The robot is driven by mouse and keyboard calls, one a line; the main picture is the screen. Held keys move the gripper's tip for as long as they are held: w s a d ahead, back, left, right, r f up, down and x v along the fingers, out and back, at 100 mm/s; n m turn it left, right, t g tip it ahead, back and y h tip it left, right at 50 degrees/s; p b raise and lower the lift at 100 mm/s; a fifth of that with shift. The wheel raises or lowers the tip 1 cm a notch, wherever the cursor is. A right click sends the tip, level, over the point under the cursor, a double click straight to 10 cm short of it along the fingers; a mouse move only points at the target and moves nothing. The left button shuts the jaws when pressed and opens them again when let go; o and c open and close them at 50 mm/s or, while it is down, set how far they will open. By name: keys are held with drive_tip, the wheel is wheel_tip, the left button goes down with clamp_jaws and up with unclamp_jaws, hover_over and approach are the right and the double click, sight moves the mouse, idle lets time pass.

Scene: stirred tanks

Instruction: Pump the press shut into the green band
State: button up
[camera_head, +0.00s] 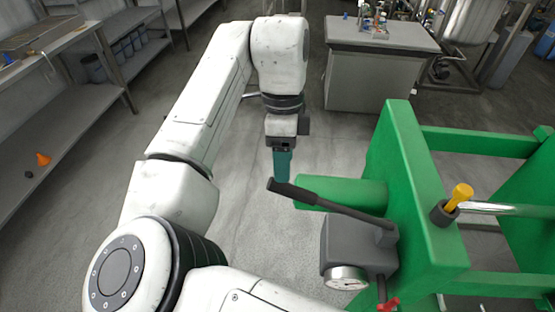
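The green press (395,170) stands at the right. A grey pump box (350,242) is on its near left side, with a round gauge (346,278) at the bottom; its needle and any green band are too small to read. A dark pump lever (345,208) runs up and left from the box to a thick black grip. My gripper (281,180) points down with its teal fingers right at the grip's end. They overlap it in the picture; I cannot tell whether they touch or hold it, nor the finger gap.
A red knob (388,304) is below the pump, and a yellow-handled part (459,196) sits in a dark socket on the press. A steel shelf (75,130) lines the left. A grey bench (380,50) stands behind. The floor between is clear.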

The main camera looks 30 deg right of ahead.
wheel_tip(320, 180, up, 6)
drive_tip(key=d+p, duration=0.2)
drive_tip(key=p, duration=0.4)
drive_tip(key=shift+s+d+f, duration=0.2)
drive_tip(key=shift+s, duration=0.05)
drive_tip(key=shift+r+p, duration=0.1)
drive_tip(key=shift+p, duration=0.45)
idle(0.5)
